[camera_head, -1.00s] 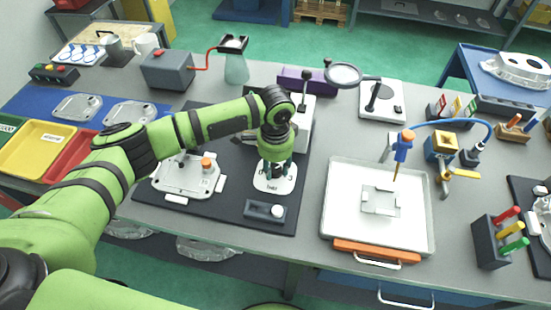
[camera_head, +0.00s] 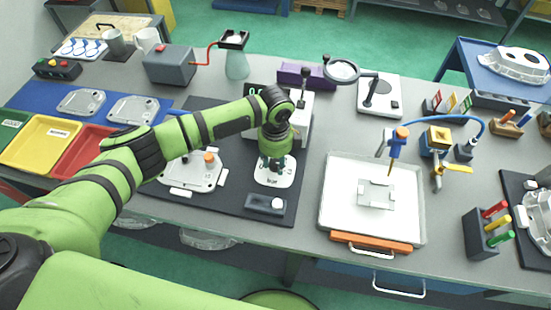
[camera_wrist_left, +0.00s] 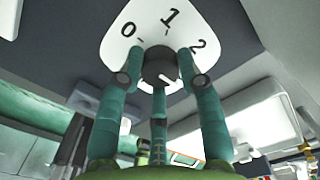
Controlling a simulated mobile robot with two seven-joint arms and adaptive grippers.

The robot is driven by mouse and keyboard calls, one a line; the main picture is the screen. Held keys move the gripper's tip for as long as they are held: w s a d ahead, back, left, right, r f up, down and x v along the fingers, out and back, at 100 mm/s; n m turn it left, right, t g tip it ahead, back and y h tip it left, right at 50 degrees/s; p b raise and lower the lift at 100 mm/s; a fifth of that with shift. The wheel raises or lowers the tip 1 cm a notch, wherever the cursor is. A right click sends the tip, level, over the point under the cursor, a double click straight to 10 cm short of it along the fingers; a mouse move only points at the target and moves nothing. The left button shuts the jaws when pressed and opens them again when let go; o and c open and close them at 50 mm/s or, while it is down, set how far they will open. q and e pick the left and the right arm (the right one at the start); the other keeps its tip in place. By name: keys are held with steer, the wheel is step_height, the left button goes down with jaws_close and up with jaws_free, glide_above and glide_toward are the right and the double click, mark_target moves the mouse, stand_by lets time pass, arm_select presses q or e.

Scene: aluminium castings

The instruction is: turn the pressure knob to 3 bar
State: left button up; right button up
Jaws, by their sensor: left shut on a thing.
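The pressure knob is a small dark round knob (camera_wrist_left: 160,66) with a light pointer mark, on a white dial plate (camera_wrist_left: 185,20). In the left wrist view 0, 1 and 2 show on the plate; the rest of the scale is cut off or hidden. My left gripper (camera_wrist_left: 160,82) has its green fingers around the knob and is shut on it. In the head view my left gripper (camera_head: 273,162) points down onto the white plate (camera_head: 275,178), and its fingers hide the knob. The mark's exact reading cannot be told. My right gripper is not in view.
A white unit (camera_head: 299,118) with a partly hidden green display stands behind the gripper. A cast part (camera_head: 192,175) lies left on the dark mat, and a white tray (camera_head: 415,225) stands right.

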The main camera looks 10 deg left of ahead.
mark_target(275, 164)
arm_select(q)
steer(key=shift+s+f+m, duration=0.15)
steer(key=shift+m, duration=0.35)
steer(key=o, duration=1.1)
steer(key=shift+o, duration=0.2)
steer(key=shift+w+r, duration=0.2)
steer(key=shift+r, duration=0.35)
step_height(275, 164, up, 11)
steer(key=shift+s, duration=0.15)
